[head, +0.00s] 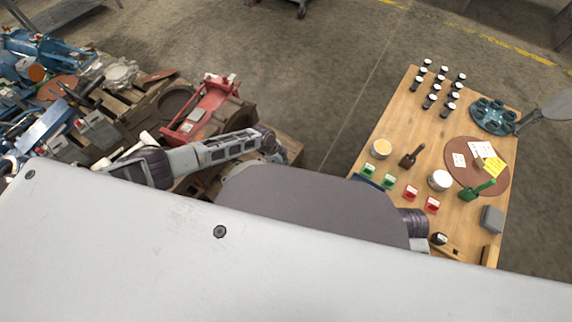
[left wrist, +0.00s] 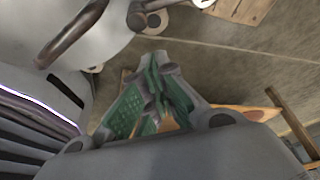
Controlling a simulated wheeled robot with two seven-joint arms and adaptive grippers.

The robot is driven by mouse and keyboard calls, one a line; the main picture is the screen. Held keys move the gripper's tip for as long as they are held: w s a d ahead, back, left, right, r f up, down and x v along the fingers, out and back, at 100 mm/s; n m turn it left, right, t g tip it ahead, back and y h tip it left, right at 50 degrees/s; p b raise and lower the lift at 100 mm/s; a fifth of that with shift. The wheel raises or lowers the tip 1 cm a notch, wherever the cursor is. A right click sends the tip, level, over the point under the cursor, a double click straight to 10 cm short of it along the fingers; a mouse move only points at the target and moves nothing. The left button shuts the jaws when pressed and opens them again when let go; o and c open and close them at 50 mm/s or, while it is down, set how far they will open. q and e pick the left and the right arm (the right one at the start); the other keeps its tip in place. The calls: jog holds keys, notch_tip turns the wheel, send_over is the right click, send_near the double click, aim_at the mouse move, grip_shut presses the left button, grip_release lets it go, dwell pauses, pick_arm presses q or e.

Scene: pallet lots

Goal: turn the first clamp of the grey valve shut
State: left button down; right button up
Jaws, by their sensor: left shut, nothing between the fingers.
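My left gripper (left wrist: 158,62) shows in the left wrist view with its green-padded fingers together and nothing between them. In the head view my left arm reaches over the near edge of the pallet lots, and its fingers are hidden there. I cannot surely pick out the grey valve or its first clamp in either view. A pale grey metal part (head: 120,74) lies among the lots at the left of the head view, but I cannot tell if it is the valve.
A red metal frame (head: 203,110) and blue machinery (head: 40,48) crowd the pallets at left. A wooden table (head: 398,122) at right holds black cylinders (head: 432,101), a teal flanged part (head: 492,116) and a brown disc (head: 462,181). Open concrete floor (head: 320,75) lies between.

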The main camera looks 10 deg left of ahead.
pick_arm(q)
jog(key=shift+s+a, duration=0.25)
jog(key=shift+a, duration=0.95)
pick_arm(e)
jog(key=shift+w+f, duration=0.2)
jog(key=shift+s+f, duration=0.1)
jog(key=shift+s, duration=0.05)
pick_arm(q)
jog(key=shift+a, duration=0.1)
pick_arm(e)
jog(key=shift+s, duration=0.1)
